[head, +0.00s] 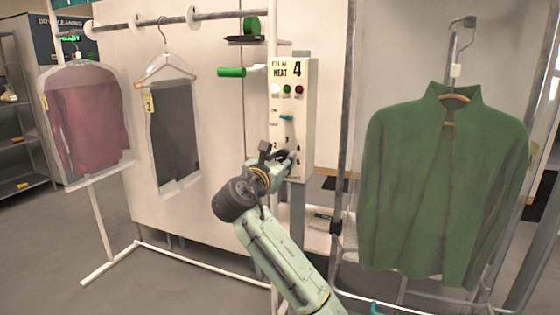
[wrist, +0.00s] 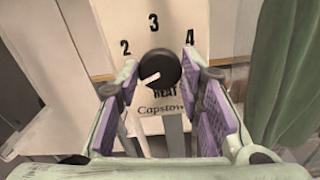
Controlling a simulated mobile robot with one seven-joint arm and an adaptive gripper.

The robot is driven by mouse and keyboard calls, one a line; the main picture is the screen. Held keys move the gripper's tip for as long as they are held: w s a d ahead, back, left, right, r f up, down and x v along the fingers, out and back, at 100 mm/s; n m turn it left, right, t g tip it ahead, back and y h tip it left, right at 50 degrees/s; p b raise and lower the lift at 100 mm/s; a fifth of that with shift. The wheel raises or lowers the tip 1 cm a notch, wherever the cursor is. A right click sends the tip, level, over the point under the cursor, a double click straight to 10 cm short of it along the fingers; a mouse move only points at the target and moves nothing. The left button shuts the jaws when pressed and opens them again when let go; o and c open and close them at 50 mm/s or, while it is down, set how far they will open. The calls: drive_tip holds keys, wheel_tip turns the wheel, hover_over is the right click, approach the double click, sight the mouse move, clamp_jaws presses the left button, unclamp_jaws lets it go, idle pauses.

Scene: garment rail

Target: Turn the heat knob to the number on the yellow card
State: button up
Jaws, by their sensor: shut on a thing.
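The black heat knob (wrist: 160,68) shows in the wrist view below a dial marked 2, 3 and 4. Its white pointer (wrist: 150,79) points to the lower left, below the 2.
A teal lever (head: 286,117) and small coloured lights sit above the knob on the box. A green-handled bar (head: 232,72) sticks out to the left. A green jacket (head: 445,185) hangs close on the right; bagged garments (head: 88,120) hang on the rail (head: 150,20) at left.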

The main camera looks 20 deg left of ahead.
drive_tip(key=m, duration=0.4)
drive_tip(key=shift+b, duration=0.3)
drive_tip(key=m, duration=0.5)
drive_tip(key=shift+b, duration=0.4)
drive_tip(key=m, duration=0.4)
drive_tip(key=shift+m+b, duration=0.3)
drive_tip(key=shift+b, duration=0.05)
drive_tip(key=m, duration=0.4)
drive_tip(key=shift+b, duration=0.35)
drive_tip(key=m+b, duration=0.1)
drive_tip(key=m, duration=0.7)
drive_tip(key=shift+m+b, duration=0.3)
drive_tip(key=shift+b, duration=0.1)
drive_tip(key=m+b, duration=0.1)
drive_tip(key=m, duration=0.3)
drive_tip(key=shift+m+b, duration=0.5)
drive_tip(key=shift+m, duration=1.4)
